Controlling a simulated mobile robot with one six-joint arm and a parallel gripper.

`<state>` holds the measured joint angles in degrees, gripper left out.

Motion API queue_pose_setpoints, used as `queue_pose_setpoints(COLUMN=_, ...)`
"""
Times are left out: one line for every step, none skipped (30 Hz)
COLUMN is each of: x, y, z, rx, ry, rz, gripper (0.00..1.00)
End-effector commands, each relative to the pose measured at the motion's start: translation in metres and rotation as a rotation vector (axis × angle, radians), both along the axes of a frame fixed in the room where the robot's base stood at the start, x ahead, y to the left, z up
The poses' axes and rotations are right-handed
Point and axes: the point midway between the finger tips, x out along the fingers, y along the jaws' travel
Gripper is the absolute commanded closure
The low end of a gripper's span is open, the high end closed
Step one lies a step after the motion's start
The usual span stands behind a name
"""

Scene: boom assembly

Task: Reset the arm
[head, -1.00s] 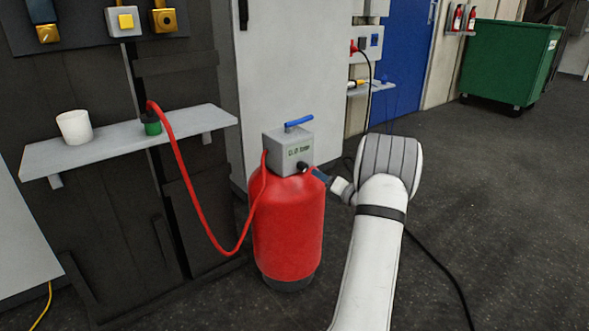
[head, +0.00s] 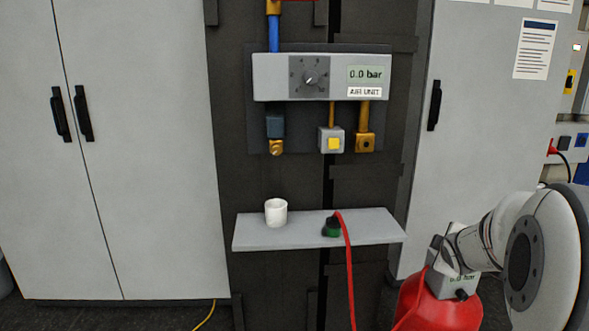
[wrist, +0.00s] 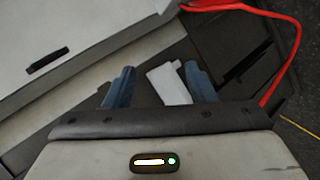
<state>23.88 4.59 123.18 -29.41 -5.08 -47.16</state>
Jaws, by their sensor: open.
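My arm shows at the right edge of the head view, partly in front of the red tank (head: 440,312) and its grey box (head: 447,258). My gripper's fingers are hidden there. In the wrist view my gripper (wrist: 160,76) is open, with its two blue fingers apart. A pale flat piece (wrist: 168,83) shows between them in the picture, and I cannot tell what it is or how far away. No object is visibly held.
A gauge panel (head: 275,77) reads 0.0 bar. Grey cabinets (head: 150,190) flank the dark wall.

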Motion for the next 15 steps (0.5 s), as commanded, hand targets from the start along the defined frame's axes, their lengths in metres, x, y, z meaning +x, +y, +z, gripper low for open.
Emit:
queue_pose_setpoints(x=-0.017, y=0.024, z=0.037, rx=0.082, ry=0.021, rz=-0.053, gripper=0.5)
queue_pose_setpoints(x=-0.028, y=0.036, z=0.045, rx=0.135, ry=0.041, rz=-0.092, gripper=0.5)
queue_pose_setpoints(x=-0.044, y=0.051, z=0.055, rx=0.206, ry=0.065, rz=-0.146, gripper=0.5)
queue_pose_setpoints(x=-0.056, y=0.063, z=0.063, rx=0.258, ry=0.085, rz=-0.186, gripper=0.5)
queue_pose_setpoints(x=-0.069, y=0.075, z=0.07, rx=0.31, ry=0.107, rz=-0.225, gripper=0.5)
queue_pose_setpoints(x=-0.087, y=0.091, z=0.079, rx=0.377, ry=0.137, rz=-0.279, gripper=0.5)
queue_pose_setpoints(x=-0.101, y=0.103, z=0.086, rx=0.425, ry=0.16, rz=-0.318, gripper=0.5)
queue_pose_setpoints(x=-0.116, y=0.115, z=0.093, rx=0.474, ry=0.184, rz=-0.359, gripper=0.5)
queue_pose_setpoints(x=-0.135, y=0.131, z=0.101, rx=0.534, ry=0.22, rz=-0.412, gripper=0.5)
queue_pose_setpoints(x=-0.15, y=0.142, z=0.106, rx=0.577, ry=0.246, rz=-0.452, gripper=0.5)
queue_pose_setpoints(x=-0.164, y=0.152, z=0.111, rx=0.616, ry=0.274, rz=-0.49, gripper=0.5)
queue_pose_setpoints(x=-0.183, y=0.165, z=0.117, rx=0.663, ry=0.309, rz=-0.538, gripper=0.5)
queue_pose_setpoints(x=-0.196, y=0.174, z=0.121, rx=0.695, ry=0.335, rz=-0.571, gripper=0.5)
queue_pose_setpoints(x=-0.208, y=0.182, z=0.125, rx=0.723, ry=0.359, rz=-0.602, gripper=0.5)
queue_pose_setpoints(x=-0.223, y=0.191, z=0.128, rx=0.754, ry=0.39, rz=-0.64, gripper=0.5)
